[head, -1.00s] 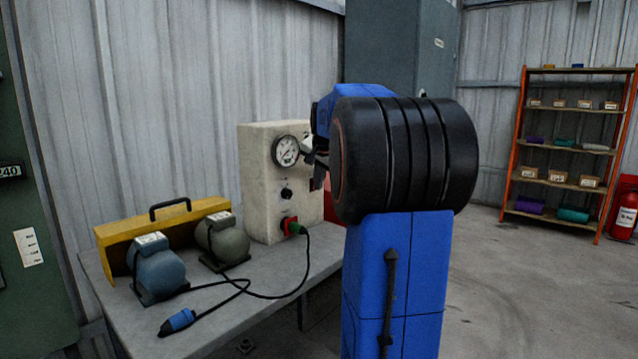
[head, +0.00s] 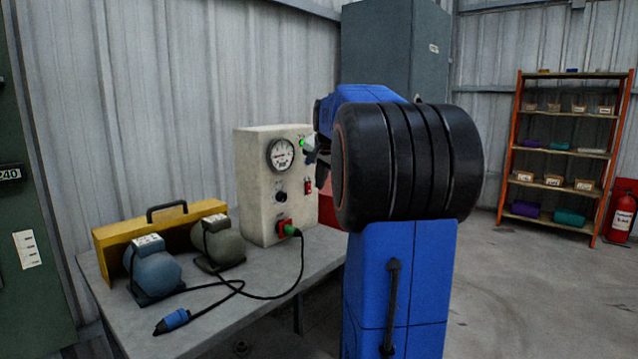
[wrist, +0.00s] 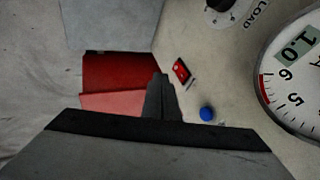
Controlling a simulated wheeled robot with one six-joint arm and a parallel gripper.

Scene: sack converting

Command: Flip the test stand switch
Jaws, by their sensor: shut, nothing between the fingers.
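The test stand (head: 255,195) is a cream box on the bench. Its red rocker switch (head: 308,187) sits on the right part of the front, below a green light (head: 302,142). In the wrist view the switch (wrist: 181,71) shows red in a dark frame, just right of my gripper's tips (wrist: 161,78). My gripper (head: 320,178) is shut and empty, near the panel and apart from the switch in the picture. A gauge (head: 280,155) and a black knob (head: 281,196) are on the same face. A blue button (wrist: 207,113) shows in the wrist view.
The bench (head: 240,310) holds two motors (head: 154,273) (head: 222,243), a yellow guard (head: 120,243) and a cable with a blue connector (head: 177,318). A green plug (head: 291,230) sits in the stand's red socket. A red object (wrist: 120,75) lies beyond my fingers.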

